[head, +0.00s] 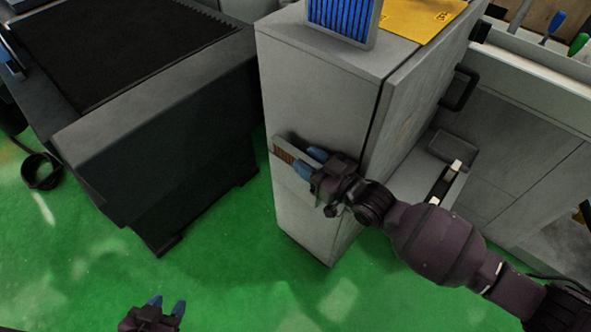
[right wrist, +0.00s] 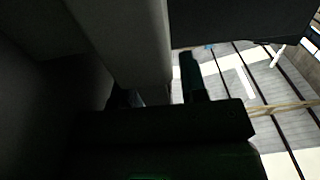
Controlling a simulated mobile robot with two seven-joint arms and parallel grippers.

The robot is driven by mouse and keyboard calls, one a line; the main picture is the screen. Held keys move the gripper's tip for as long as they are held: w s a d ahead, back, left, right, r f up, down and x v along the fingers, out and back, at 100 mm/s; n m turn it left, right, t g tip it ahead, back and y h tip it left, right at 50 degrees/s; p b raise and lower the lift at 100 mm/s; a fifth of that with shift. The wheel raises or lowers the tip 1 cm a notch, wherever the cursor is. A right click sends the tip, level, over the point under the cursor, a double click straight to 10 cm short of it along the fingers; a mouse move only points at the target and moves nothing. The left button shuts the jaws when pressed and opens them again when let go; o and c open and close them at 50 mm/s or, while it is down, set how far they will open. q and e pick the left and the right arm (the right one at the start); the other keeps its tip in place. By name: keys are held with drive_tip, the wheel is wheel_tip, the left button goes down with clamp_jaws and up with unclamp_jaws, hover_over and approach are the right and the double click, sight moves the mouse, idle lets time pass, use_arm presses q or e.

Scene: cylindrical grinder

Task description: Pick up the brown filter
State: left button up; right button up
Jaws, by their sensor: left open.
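The brown filter (head: 284,155) sits in a thin grey frame at the front face of the tall grey cabinet; only a narrow brown strip shows. My right gripper (head: 310,162) is at the right end of this frame, with its blue fingers apart, one on each side of it. In the right wrist view, a grey slab (right wrist: 145,45) stands between the dark fingers, with a light gap beside the right finger (right wrist: 192,75). Contact cannot be made out. My left gripper (head: 167,305) is open and empty, low over the green floor.
The grey cabinet (head: 310,105) carries a blue pleated filter (head: 340,17) and a yellow sheet (head: 420,17) on top. A dark machine (head: 160,130) stands to the left. A grey machine (head: 530,150) stands to the right. The green floor in front is clear.

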clamp_jaws()
